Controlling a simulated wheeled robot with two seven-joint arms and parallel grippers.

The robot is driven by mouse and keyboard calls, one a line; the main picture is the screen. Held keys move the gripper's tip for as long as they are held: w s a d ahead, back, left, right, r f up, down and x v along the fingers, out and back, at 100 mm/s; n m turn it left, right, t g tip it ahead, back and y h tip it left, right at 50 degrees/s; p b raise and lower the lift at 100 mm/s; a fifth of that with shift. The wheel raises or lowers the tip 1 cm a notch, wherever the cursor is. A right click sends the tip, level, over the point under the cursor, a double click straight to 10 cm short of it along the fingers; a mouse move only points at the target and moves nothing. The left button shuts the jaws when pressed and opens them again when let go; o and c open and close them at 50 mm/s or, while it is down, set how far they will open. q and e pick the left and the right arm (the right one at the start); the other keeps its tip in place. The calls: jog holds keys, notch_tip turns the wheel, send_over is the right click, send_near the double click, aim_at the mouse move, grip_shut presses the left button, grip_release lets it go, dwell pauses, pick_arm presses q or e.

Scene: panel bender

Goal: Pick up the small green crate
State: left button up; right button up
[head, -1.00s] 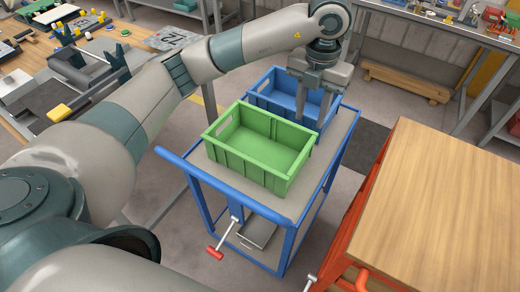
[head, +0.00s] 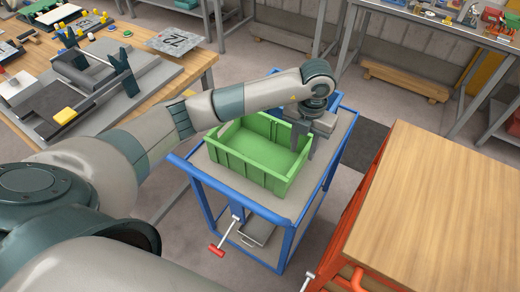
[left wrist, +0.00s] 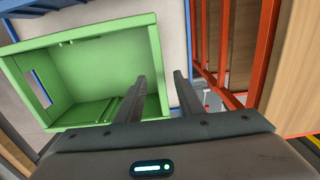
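The small green crate (head: 262,150) stands upright on the blue-framed cart (head: 325,160); it looks empty. My left gripper (head: 305,146) points down at the crate's right end wall. In the left wrist view the gripper (left wrist: 163,76) has its fingers apart, one inside the green crate (left wrist: 85,75) and one outside, with the end wall between them. I see a gap beside the wall, so the fingers do not look closed on it. My left arm covers part of the crate's far side. My right gripper is not in view.
A blue crate behind the green one is almost wholly hidden by my arm. An orange-framed table with a wooden top (head: 440,200) stands close on the right. A workbench with tools (head: 110,85) is at the left. The cart top right of the crate is clear.

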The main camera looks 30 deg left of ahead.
aim_at(301, 157)
pick_arm(q)
jog(key=shift+f, duration=0.1)
dwell(0.3)
jog(key=shift+s+f+p, duration=0.1)
jog(key=shift+f+p, duration=0.45)
jog(key=shift+p, duration=0.05)
notch_tip(301, 157, down, 3)
jog(key=shift+s+r+p, duration=0.1)
jog(key=shift+p, duration=0.7)
jog(key=shift+f, duration=0.65)
grip_shut()
